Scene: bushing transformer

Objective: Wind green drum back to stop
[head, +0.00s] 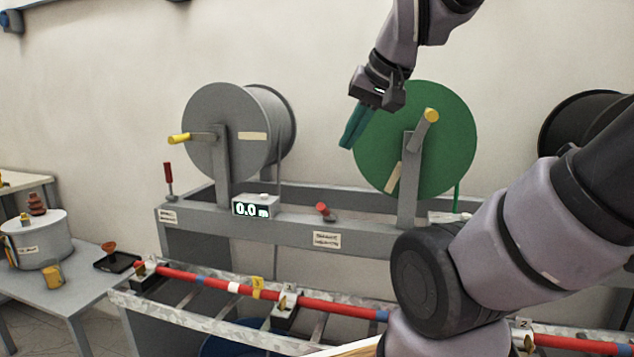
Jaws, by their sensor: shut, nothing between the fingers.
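The green drum (440,160) hangs on a grey stand at the right of centre in the head view. Its crank has a yellow handle (430,116) at the upper part of the drum's face. A tan label strip (393,177) sits low on the left of the face. A green cable (456,199) runs down from its right side. My gripper (346,143) is shut and empty, its teal fingers pointing down at the drum's upper left edge, apart from the handle. Whether the fingers touch the drum, I cannot tell.
A grey drum (215,150) with a yellow handle stands to the left. A counter box (256,207) reads 0.0 m. A red knob (325,211) sits on the grey bench. A red banded rod (330,306) lies on the front rack. My arm covers the lower right.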

